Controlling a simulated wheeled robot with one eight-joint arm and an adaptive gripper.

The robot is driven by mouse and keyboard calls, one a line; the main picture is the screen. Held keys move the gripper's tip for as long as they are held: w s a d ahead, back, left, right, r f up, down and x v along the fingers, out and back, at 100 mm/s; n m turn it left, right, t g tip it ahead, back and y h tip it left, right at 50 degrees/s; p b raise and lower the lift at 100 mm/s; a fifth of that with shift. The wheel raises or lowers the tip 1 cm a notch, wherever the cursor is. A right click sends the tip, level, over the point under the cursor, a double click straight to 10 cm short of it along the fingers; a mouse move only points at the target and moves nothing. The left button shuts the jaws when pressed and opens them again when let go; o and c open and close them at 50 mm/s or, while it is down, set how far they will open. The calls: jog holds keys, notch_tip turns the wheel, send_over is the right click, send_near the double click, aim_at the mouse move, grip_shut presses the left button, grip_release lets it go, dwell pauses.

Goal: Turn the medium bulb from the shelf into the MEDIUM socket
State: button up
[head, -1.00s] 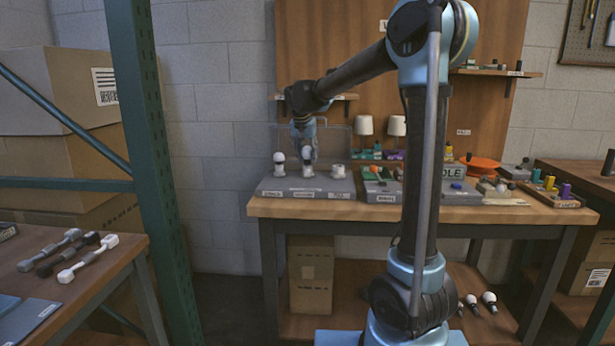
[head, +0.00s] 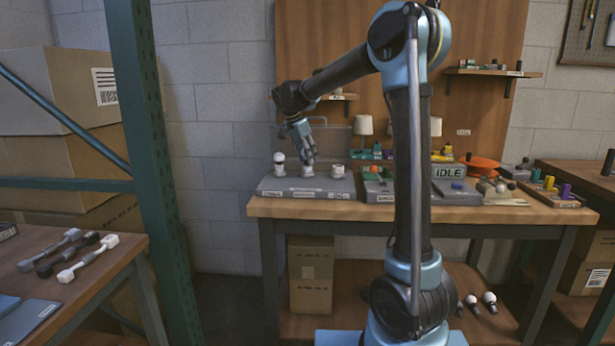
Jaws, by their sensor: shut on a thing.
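A grey socket board (head: 262,190) lies on the left of the workbench, with three white sockets in a row. The left socket (head: 279,172) holds a white bulb (head: 279,157). My gripper (head: 308,162) points down, tilted, right over the middle socket (head: 308,172). It is shut on the medium bulb, which its fingers now hide. How far the bulb sits in the socket cannot be seen. The right socket (head: 337,171) shows no bulb. The labels on the board are too small to read.
Two small lamps (head: 364,126) stand behind the board. A box marked IDLE (head: 447,172), an orange disc (head: 481,163) and small parts fill the bench's right side. Several bulbs (head: 489,298) lie on the lower shelf. A green post (head: 143,150) stands left.

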jog(key=m+g, duration=0.1)
jog(key=m, duration=0.2)
jog(key=shift+w+h, duration=0.1)
jog(key=shift+h, duration=0.2)
jog(key=shift+m+g+h, duration=0.3)
jog(key=shift+m+g, duration=0.4)
jog(key=shift+m, duration=1.3)
jog(key=shift+m, duration=0.6)
jog(key=o, duration=1)
